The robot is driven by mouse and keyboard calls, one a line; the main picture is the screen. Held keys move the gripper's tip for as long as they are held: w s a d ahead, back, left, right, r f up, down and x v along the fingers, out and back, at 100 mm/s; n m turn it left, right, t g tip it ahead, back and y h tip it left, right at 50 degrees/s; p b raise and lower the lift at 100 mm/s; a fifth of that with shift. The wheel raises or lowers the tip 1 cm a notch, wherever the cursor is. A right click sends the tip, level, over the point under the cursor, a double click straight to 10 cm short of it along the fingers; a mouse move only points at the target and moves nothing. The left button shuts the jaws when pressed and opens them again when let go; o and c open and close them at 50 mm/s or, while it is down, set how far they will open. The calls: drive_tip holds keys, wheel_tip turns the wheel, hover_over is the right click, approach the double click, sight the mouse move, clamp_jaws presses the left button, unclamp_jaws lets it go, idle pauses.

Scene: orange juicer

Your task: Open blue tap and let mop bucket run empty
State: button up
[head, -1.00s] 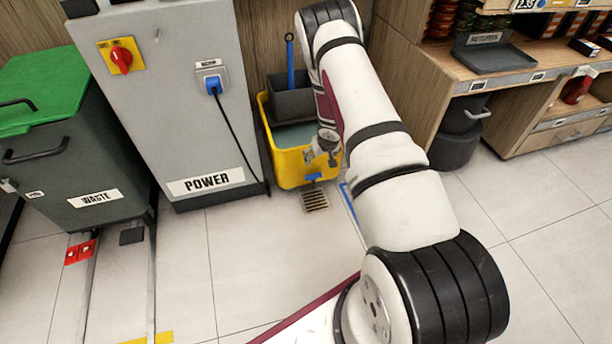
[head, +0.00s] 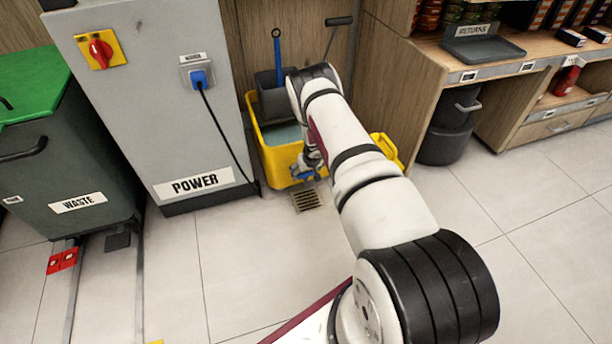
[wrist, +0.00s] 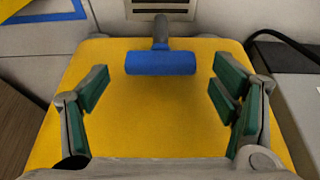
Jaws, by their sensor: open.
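The yellow mop bucket (head: 278,158) stands against the wooden panel, with greyish water and a dark wringer (head: 272,97) in it. Its blue tap (head: 303,174) is low on the front, above the floor drain, partly covered by my gripper (head: 311,163). In the wrist view, the blue tap handle (wrist: 160,63) lies crosswise on a grey stem against the yellow wall. My gripper (wrist: 161,90) is open, its green-padded fingers apart on either side of the handle, neither touching it. My arm hides the bucket's middle right part. I cannot see any water flowing.
A floor drain grate (head: 306,198) lies in front of the bucket. The grey power cabinet (head: 150,105), with a hanging black cable (head: 229,135), stands left of the bucket. The floor in front is clear.

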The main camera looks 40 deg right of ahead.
drive_tip(key=shift+x, duration=0.85)
drive_tip(key=c, duration=1.2)
drive_tip(key=shift+o, duration=0.2)
drive_tip(key=shift+n+y, duration=0.6)
drive_tip(key=shift+n, duration=0.9)
drive_tip(key=o, duration=1.2)
drive_tip(key=shift+c, duration=0.2)
